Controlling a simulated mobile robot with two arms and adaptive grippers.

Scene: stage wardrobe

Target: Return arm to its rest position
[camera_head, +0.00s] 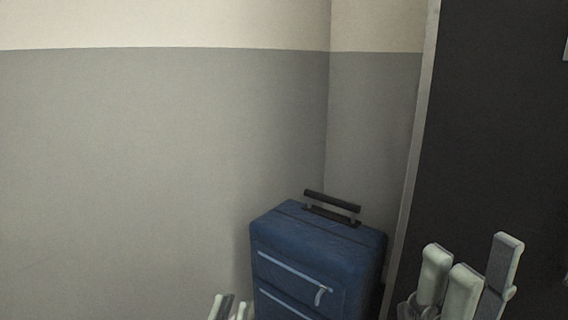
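My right gripper (472,268) is at the bottom right, pale grey, with its fingers pointing up. Its fingers stand apart at the tips and nothing shows between them, so it looks open and empty. My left gripper (228,309) is at the bottom edge, left of the suitcase. Only its fingertips show; the rest is cut off by the frame, and I cannot tell whether it is open or shut. Neither gripper is seen holding anything.
A blue suitcase (316,250) with a raised black handle (332,201) stands upright in the corner, between my grippers in the picture. A grey and cream wall (150,160) lies behind it. A dark panel (495,130) with a pale edge stands at the right.

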